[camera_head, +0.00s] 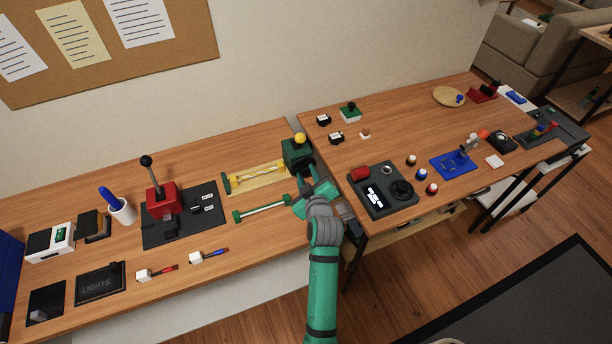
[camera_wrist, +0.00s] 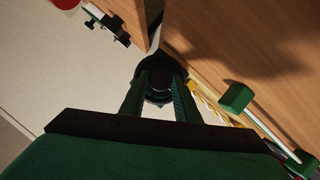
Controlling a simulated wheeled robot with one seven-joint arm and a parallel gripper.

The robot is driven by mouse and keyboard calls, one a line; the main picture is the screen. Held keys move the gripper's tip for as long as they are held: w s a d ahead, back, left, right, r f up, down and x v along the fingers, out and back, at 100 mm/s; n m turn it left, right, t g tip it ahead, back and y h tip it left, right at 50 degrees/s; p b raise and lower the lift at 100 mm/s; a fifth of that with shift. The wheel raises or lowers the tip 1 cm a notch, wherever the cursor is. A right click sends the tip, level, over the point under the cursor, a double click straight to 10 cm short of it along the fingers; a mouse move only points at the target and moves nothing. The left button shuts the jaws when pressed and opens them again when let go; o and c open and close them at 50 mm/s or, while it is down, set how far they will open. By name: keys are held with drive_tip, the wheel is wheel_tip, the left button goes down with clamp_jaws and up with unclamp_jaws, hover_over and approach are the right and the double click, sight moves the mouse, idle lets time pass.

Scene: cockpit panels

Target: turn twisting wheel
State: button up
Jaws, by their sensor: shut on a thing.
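The twisting device is a dark green block (camera_head: 297,153) with a yellow knob, at the right end of a twisted yellow rod (camera_head: 256,174) in the head view. My gripper (camera_head: 308,178) reaches in from the front and hides part of the block's near side. In the wrist view, my gripper (camera_wrist: 160,88) is shut on a dark round part (camera_wrist: 158,72), which seems to be the wheel. The fingers lie on both sides of it. The twisted yellow rod also shows in the wrist view (camera_wrist: 209,104), partly hidden by the right finger.
A green-ended bar (camera_head: 262,209) lies just left of my gripper. A dark panel (camera_head: 383,190) with a red part and black dial stands on the right table. A red lever box (camera_head: 164,201) is farther left. A gap separates the two tables near my arm.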

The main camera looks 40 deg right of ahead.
drive_tip(key=shift+s+d+m+y, duration=0.1)
drive_tip(key=shift+m+y, duration=0.8)
drive_tip(key=shift+m, duration=0.3)
drive_tip(key=o, duration=1)
drive_tip(key=shift+s, duration=0.1)
drive_tip(key=shift+o, duration=0.2)
drive_tip(key=v, duration=1.1)
drive_tip(key=shift+d, duration=0.15)
